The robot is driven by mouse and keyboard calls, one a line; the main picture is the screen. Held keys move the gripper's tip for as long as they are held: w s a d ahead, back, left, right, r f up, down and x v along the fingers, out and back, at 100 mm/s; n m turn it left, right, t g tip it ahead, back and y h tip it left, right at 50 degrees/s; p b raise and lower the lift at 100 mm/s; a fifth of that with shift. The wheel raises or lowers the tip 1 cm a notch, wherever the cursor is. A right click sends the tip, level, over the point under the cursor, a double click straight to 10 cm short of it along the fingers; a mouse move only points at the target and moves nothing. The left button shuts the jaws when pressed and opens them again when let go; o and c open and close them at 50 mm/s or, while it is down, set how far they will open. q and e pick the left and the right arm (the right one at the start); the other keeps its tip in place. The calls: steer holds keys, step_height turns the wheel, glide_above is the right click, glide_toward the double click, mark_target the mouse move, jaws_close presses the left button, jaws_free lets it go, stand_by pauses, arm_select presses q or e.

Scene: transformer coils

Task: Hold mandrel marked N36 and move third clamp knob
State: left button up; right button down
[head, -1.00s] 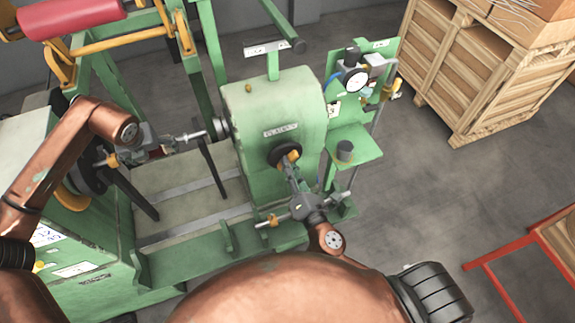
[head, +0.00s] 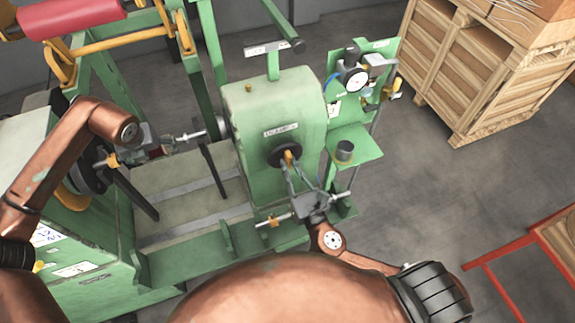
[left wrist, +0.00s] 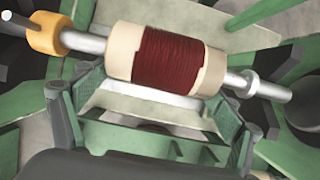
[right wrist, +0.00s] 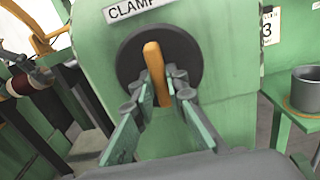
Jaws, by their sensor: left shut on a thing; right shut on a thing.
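The mandrel (left wrist: 175,55), a grey shaft with a cream spool and dark red winding, lies across the machine's left side. No N36 mark is legible. My left gripper (left wrist: 150,125) is shut on it, fingers at either side of the spool; in the head view the winding is mostly hidden by this gripper (head: 165,140). The clamp knob (right wrist: 155,70) is an orange bar handle on a black round disc, under a plate reading CLAMP. The bar stands nearly upright. My right gripper (right wrist: 160,95) is shut on the bar, a finger on each side; the knob also shows in the head view (head: 288,156).
The green clamp housing (head: 262,105) stands mid-scene. A panel with a dial gauge (head: 355,79) and a shelf with a grey cup (head: 345,151) are to its right. A wooden crate (head: 490,75) and red frame (head: 500,280) stand further right, with open floor between.

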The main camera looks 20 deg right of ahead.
arm_select(q)
steer(key=shift+r, duration=0.1)
arm_select(e)
steer(key=shift+f+n, duration=0.1)
steer(key=shift+n, duration=0.2)
arm_select(q)
steer(key=shift+w, duration=0.1)
arm_select(e)
steer(key=c, duration=1.9)
jaws_free()
steer(key=shift+c, duration=0.2)
steer(key=s, duration=1.2)
arm_select(q)
steer(key=o, duration=1.7)
steer(key=shift+o, duration=0.2)
